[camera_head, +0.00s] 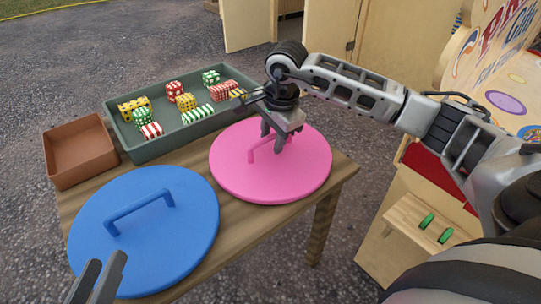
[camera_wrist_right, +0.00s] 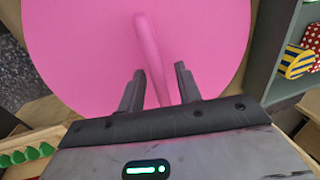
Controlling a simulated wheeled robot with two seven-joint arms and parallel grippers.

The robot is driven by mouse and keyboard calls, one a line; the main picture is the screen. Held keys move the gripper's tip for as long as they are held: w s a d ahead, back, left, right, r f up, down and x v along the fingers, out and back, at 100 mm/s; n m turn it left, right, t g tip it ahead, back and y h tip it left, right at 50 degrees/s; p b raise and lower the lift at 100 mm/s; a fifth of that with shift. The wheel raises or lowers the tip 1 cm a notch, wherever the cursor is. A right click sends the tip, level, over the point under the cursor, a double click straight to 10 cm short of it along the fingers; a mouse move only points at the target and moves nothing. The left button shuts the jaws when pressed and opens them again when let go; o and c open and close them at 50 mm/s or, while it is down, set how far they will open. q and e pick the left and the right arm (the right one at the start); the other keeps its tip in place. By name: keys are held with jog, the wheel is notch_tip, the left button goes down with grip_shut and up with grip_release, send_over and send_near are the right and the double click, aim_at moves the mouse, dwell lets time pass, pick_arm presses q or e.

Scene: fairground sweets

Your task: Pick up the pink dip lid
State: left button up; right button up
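The pink dip lid (camera_head: 252,181) lies flat on the right end of the wooden table, with an arched handle on top. My right gripper (camera_head: 277,146) is over the lid at its handle, pointing down. In the right wrist view the lid (camera_wrist_right: 75,50) fills most of the picture. Its pink handle (camera_wrist_right: 148,45) runs between the two spread fingers of the gripper (camera_wrist_right: 159,84), with gaps showing beside it. My left gripper (camera_head: 97,277) is at the lower left, near the front edge of the blue lid; its two fingers show slightly apart.
The blue lid (camera_head: 190,225) with a handle lies on the left of the wooden table (camera_head: 262,236). Behind are a grey-green tray (camera_head: 152,152) of several patterned sweets and an empty brown box (camera_head: 82,155). A signed stall (camera_head: 490,85) stands at the right.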

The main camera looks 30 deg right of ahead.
grip_shut()
jog(key=shift+r, duration=0.1)
jog(key=shift+r, duration=0.1)
